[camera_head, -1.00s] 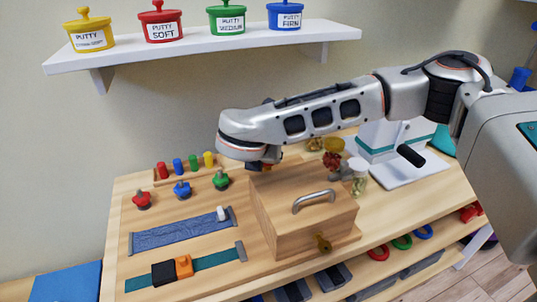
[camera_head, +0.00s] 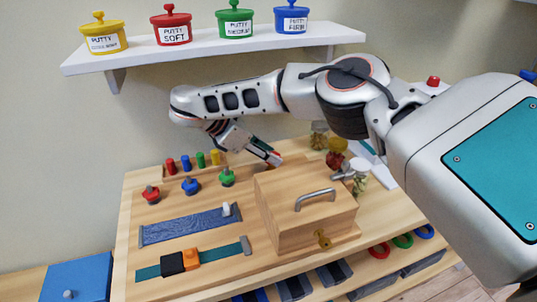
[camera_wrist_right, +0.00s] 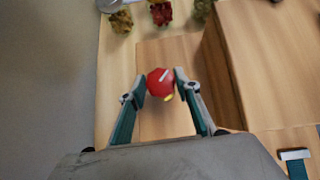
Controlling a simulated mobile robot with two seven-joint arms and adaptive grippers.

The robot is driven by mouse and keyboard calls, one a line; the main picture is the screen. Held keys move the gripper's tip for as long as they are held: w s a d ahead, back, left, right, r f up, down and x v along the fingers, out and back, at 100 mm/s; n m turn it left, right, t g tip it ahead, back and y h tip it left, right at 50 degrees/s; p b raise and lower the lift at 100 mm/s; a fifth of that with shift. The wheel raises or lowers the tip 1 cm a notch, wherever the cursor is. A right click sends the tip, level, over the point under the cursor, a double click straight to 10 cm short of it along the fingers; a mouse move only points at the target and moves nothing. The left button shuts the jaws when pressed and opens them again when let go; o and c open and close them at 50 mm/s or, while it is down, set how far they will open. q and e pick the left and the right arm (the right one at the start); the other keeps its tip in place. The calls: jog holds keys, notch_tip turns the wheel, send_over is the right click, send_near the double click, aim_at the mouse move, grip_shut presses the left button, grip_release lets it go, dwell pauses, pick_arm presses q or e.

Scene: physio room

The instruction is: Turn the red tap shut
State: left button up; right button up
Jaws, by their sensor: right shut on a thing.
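The red tap (camera_wrist_right: 159,82) shows in the right wrist view as a round red knob with a slanted white line on top and a bit of yellow below it. My right gripper (camera_wrist_right: 160,86) has one fingertip on each side of the knob and is shut on it. In the head view the right gripper (camera_head: 275,158) reaches down behind the wooden box, and little of the tap can be made out there. My left gripper is in neither view.
The wooden box (camera_head: 283,232) with a metal handle stands close beside the tap. Red (camera_head: 151,195), blue (camera_head: 190,187) and green (camera_head: 227,178) star-shaped knobs are to the left. Small jars (camera_head: 357,178) stand behind the box. A shelf (camera_head: 210,50) of putty tubs hangs above.

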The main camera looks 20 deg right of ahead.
jog(key=shift+w+f+m+g+b, duration=0.1)
jog(key=shift+f+m+g+b, duration=0.25)
jog(key=shift+m+g+b, duration=0.55)
jog(key=shift+r+m+g+b, duration=0.15)
jog(key=shift+m+g+b, duration=0.3)
jog(key=shift+m, duration=0.25)
jog(key=shift+r, duration=0.1)
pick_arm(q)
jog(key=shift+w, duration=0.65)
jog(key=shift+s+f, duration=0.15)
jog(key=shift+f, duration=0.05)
pick_arm(e)
jog(key=o, duration=1.1)
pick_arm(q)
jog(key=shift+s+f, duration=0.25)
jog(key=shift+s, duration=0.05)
pick_arm(e)
jog(key=shift+r, duration=0.1)
